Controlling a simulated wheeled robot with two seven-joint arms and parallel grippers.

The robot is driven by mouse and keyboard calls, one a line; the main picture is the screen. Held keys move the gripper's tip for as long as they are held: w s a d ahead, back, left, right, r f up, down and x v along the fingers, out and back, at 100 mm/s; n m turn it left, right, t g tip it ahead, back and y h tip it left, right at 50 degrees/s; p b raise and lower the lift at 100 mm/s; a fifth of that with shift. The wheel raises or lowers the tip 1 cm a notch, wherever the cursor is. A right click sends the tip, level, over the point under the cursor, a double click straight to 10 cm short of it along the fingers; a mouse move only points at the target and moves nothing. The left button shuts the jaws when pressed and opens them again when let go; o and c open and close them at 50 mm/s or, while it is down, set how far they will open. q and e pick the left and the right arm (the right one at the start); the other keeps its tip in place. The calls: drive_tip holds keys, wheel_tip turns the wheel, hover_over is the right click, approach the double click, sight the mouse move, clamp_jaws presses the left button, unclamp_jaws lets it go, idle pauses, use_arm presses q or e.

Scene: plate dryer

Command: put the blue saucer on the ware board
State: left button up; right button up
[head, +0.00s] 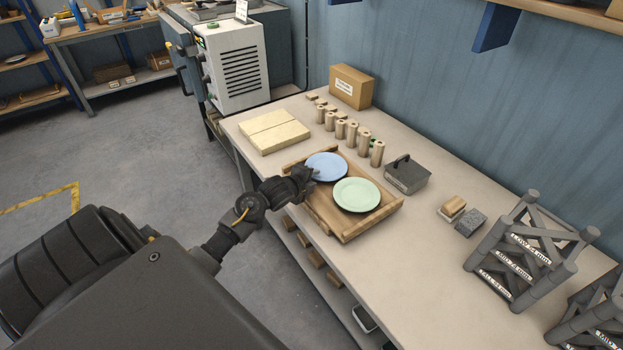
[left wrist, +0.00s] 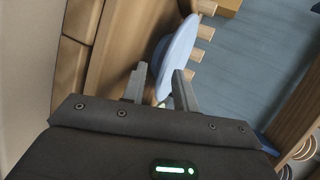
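The blue saucer (head: 326,167) lies in a wooden tray (head: 345,236), beside a pale green saucer (head: 356,195). My left gripper (head: 309,172) is at the blue saucer's near-left rim. In the left wrist view its two fingers (left wrist: 161,85) are apart, and the blue saucer (left wrist: 176,55) shows edge-on between and beyond them; contact cannot be told. A flat, pale yellow board (head: 274,131) with a seam lies bare behind the tray; I cannot tell whether it is the ware board. My right gripper is not in view.
Several short wooden cylinders (head: 352,134) stand in a row behind the tray. A dark box with a handle (head: 407,175), a sponge-like block (head: 453,206) and grey racks (head: 522,250) are to the right. A cardboard box (head: 351,87) stands by the wall.

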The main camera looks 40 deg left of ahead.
use_arm(q)
drive_tip(key=v, duration=1.2)
drive_tip(key=shift+r+b, duration=0.15)
drive_tip(key=shift+b, duration=0.15)
